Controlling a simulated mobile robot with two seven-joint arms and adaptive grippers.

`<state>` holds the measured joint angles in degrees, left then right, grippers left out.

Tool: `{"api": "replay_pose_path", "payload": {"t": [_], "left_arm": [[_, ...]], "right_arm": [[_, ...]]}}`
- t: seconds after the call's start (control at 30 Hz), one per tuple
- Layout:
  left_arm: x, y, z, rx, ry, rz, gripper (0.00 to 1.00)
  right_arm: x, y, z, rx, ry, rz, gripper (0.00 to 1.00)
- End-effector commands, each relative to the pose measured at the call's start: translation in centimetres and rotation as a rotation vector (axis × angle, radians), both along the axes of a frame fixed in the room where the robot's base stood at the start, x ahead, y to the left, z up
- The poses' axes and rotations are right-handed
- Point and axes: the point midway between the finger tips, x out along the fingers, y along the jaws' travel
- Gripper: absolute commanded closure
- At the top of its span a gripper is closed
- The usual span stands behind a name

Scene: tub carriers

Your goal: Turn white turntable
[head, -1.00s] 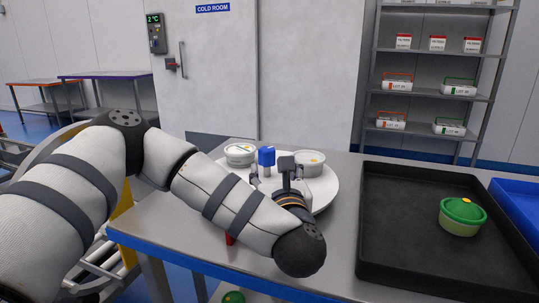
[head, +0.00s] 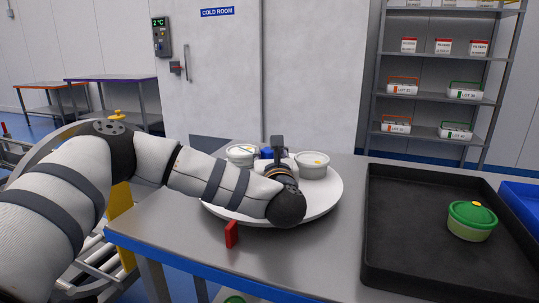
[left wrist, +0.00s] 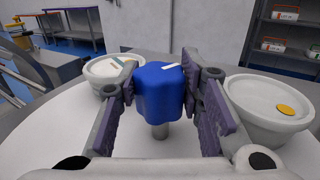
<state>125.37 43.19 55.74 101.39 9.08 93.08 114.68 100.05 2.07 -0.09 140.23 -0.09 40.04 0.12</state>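The white turntable (head: 325,200) lies on the steel table, with a blue knob (head: 267,152) standing up from it on a grey stem. In the left wrist view the lobed blue knob (left wrist: 158,90) has a white mark on top. My left gripper (head: 278,160) is over the turntable, and its purple-padded fingers (left wrist: 160,92) stand open on both sides of the knob. The gaps are narrow; I cannot tell whether the pads touch it. White tubs stand on the turntable left (head: 241,151) and right (head: 312,166) of the knob. My right gripper is out of view.
A red upright piece (head: 232,234) stands at the turntable's front edge. A black tray (head: 400,250) at right holds a green-lidded tub (head: 471,221); a blue tray (head: 520,197) is beyond it. Shelving (head: 440,100) stands behind.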

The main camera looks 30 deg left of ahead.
Motion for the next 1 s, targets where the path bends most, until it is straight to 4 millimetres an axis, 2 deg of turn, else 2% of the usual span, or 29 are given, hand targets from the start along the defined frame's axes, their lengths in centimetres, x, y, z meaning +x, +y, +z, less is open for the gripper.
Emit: {"api": "replay_pose_path", "payload": {"t": [0.07,0.47,1.0], "left_arm": [[0.0,0.0,0.0,0.0,0.0,0.0,1.0],[0.0,0.1,0.1,0.0,-0.001,-0.034,1.0],[0.0,0.2,0.1,-0.002,-0.003,-0.274,1.0]], "right_arm": [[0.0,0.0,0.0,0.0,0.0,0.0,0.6],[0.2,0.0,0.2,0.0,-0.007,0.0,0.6],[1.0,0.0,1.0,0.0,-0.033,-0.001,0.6]]}}
